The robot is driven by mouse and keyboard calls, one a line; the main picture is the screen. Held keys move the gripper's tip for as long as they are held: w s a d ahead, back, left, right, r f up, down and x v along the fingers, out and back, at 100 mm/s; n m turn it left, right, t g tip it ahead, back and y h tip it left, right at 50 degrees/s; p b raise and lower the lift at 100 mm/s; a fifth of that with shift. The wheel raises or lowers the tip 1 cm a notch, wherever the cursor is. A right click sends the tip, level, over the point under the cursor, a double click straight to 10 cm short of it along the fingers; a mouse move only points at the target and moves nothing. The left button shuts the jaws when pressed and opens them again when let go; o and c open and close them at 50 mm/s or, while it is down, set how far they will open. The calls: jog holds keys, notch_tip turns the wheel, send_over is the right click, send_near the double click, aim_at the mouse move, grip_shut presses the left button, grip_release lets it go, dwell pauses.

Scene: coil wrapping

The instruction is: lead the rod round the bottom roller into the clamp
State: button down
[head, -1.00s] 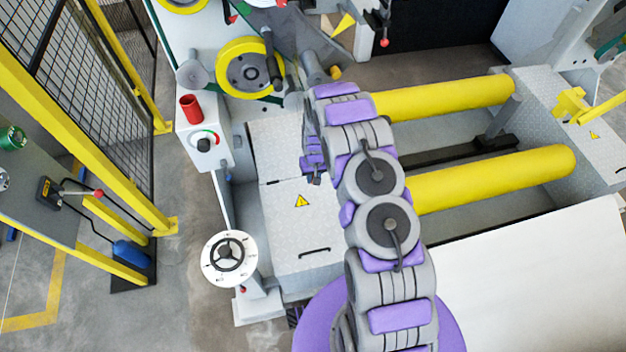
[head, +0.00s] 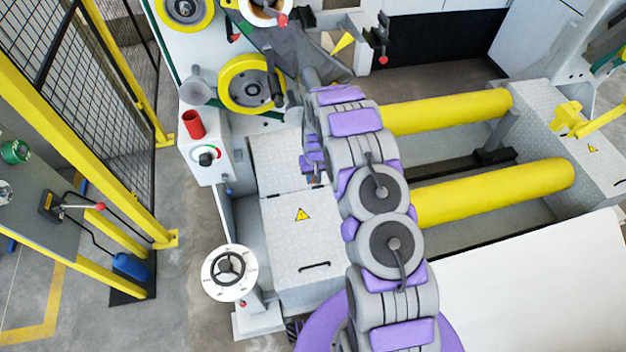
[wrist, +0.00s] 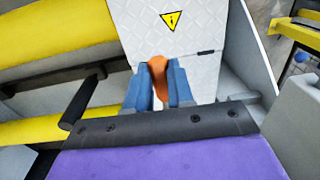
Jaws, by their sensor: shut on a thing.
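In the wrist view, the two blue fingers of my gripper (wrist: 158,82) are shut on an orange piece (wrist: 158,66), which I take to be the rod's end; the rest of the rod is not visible. The gripper is over the pale tread-plate cover with the warning triangle. In the head view my own arm hides most of the gripper. Two long yellow rollers, a back one (head: 450,110) and a front one (head: 500,190), lie right of my arm. I cannot tell which roller is the bottom one. I cannot pick out the clamp.
The tread-plate cover (head: 300,240) lies left of my arm. A control box (head: 206,158) with a red cup (head: 194,124), a handwheel (head: 230,266) and a yellow-rimmed wheel (head: 252,84) stand further left. A yellow fence post (head: 75,130) bounds the left. A white panel (head: 530,290) fills the lower right.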

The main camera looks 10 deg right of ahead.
jog(key=w+d+r+p, duration=0.1)
jog(key=w+r, duration=0.3)
jog(key=r, duration=0.6)
jog(key=w+r+p, duration=0.3)
jog(key=w+r, duration=0.1)
jog(key=r, duration=0.7)
jog(key=shift+w+d+r, duration=0.2)
jog(key=shift+w+d, duration=0.15)
jog(key=shift+d, duration=0.05)
dwell(1.3)
jog(key=shift+s+a+f, duration=0.1)
jog(key=shift+f, duration=0.2)
dwell(0.4)
dwell(0.3)
